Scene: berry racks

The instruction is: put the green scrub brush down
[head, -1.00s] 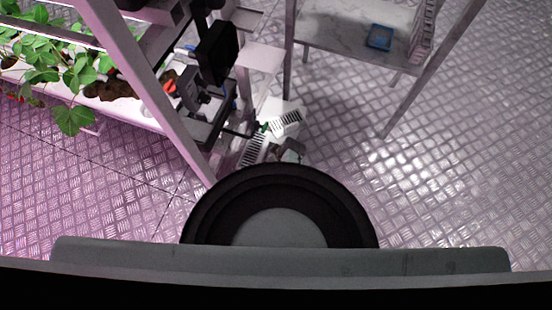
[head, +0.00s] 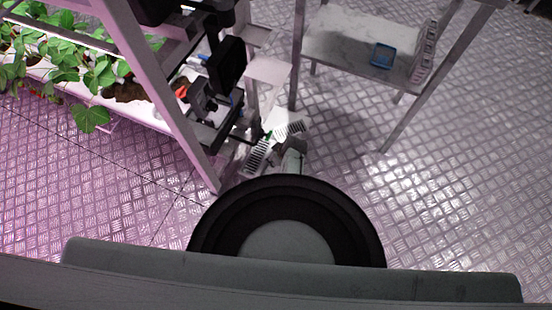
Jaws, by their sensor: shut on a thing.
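My gripper (head: 273,142) shows small in the head view, just beyond my round dark base part. Its two pale, ribbed fingers point up and to the left, beside the lower end of the rack post. A small bit of green, the green scrub brush (head: 267,135), shows between the fingertips, and the gripper is shut on it. Most of the brush is hidden or too small to make out. I cannot tell whether it touches any surface.
A rack post (head: 160,90) and dark equipment (head: 226,65) stand close on the left, with leafy plants (head: 60,65) beyond. A small white shelf (head: 268,70) is behind the gripper. A table (head: 340,35) at the back right holds a blue container (head: 382,55). The right floor is clear.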

